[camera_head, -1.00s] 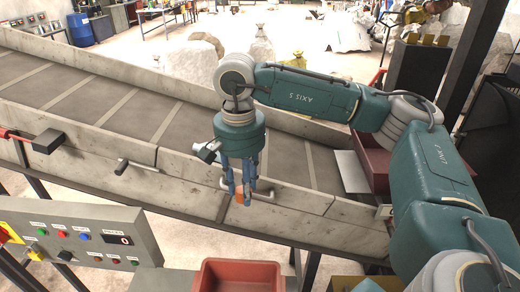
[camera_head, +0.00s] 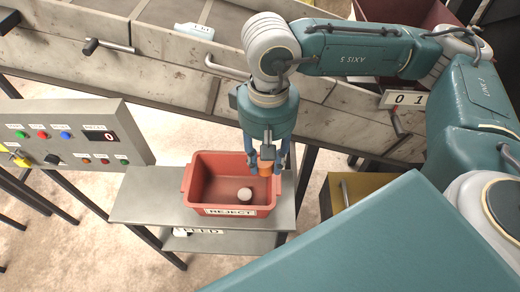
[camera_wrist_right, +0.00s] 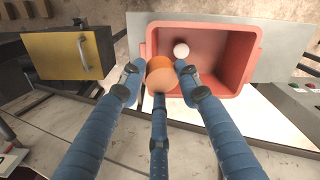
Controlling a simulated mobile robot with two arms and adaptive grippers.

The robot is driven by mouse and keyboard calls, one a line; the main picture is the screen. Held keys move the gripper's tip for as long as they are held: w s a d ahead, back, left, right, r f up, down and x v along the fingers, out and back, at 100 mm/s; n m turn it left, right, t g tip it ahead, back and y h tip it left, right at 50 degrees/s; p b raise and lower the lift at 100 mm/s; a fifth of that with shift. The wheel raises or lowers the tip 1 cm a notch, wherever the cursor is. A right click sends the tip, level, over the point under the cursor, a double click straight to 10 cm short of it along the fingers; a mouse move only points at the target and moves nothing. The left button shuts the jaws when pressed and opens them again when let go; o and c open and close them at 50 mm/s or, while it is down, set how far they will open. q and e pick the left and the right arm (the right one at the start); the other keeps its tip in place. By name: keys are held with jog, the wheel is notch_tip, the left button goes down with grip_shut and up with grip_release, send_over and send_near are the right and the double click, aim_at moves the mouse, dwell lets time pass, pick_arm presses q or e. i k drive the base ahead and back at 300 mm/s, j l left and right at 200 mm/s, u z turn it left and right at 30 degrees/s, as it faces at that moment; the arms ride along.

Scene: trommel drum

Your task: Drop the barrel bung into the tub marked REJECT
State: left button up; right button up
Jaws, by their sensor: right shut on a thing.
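The orange barrel bung (camera_head: 266,168) is held between the fingers of my right gripper (camera_head: 265,163). The bung (camera_wrist_right: 160,77) also shows between the blue fingers in the right wrist view. The red tub (camera_head: 215,190) has a label reading REJECT on its front wall. In the head view the bung overlaps the tub's back right corner; its exact height above the rim cannot be told. My left gripper is not in view.
A pale round object (camera_head: 244,195) lies in the tub. The tub stands on a grey metal shelf (camera_head: 150,195). A control panel (camera_head: 75,140) is on the left, the conveyor (camera_head: 165,65) behind, a yellow box (camera_head: 355,188) to the right. A translucent bottle (camera_head: 195,30) lies on the belt.

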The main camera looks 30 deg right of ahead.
aim_at(210, 184)
jog(key=z, duration=0.4)
jog(key=j+z, duration=0.15)
jog(key=z, duration=0.65)
jog(key=j+z, duration=0.15)
jog(key=z, duration=0.25)
jog(key=j+z, duration=0.1)
jog(key=z, duration=0.3)
jog(key=k+j, duration=0.1)
jog(key=j, duration=0.3)
jog(key=j+z, duration=0.1)
jog(key=j, duration=0.25)
jog(key=k+j, duration=0.15)
jog(key=j, duration=0.2)
jog(key=k+j+z, duration=0.1)
jog(key=j, duration=0.3)
